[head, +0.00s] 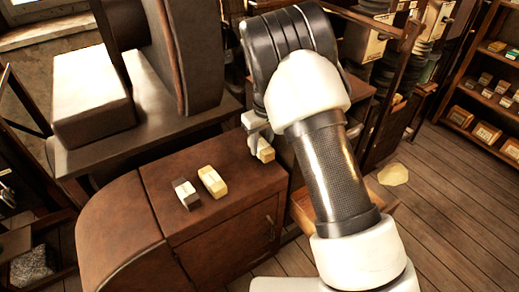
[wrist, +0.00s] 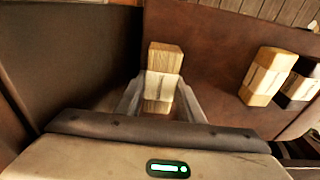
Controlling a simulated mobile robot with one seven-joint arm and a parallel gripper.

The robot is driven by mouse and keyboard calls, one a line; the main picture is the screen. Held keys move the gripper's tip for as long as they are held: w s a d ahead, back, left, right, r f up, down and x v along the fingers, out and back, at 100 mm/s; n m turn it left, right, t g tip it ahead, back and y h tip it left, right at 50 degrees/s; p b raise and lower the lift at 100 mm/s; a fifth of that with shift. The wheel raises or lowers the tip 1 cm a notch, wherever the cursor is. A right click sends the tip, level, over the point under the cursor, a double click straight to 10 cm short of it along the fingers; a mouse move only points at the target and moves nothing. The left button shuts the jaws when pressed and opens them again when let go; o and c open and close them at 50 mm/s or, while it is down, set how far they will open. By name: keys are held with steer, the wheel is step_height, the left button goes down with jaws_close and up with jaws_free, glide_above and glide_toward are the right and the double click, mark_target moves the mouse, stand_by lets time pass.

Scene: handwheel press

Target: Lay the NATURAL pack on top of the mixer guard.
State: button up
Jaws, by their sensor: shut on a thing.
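My gripper (wrist: 160,92) is shut on a wood-coloured pack (wrist: 163,60) with a pale paper band. In the head view my gripper (head: 257,130) is over the far right part of a brown, round-ended housing, with the held pack (head: 265,151) below it. I cannot tell whether the pack touches the surface. The brown housing (head: 150,205), perhaps the mixer guard, has a flat top. A pale yellow pack (head: 212,181) and a dark pack with a light band (head: 186,194) lie on it. No pack's lettering is readable, so I cannot tell which is NATURAL.
A dark machine with a large wheel (head: 190,50) and a pale block (head: 92,95) stands behind the housing at the left. Shelves (head: 485,95) with small boxes are at the far right. The housing top is bare around the two lying packs.

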mark_target(261, 150)
steer(key=shift+f, duration=1.3)
steer(key=shift+f, duration=0.2)
steer(key=o, duration=1.1)
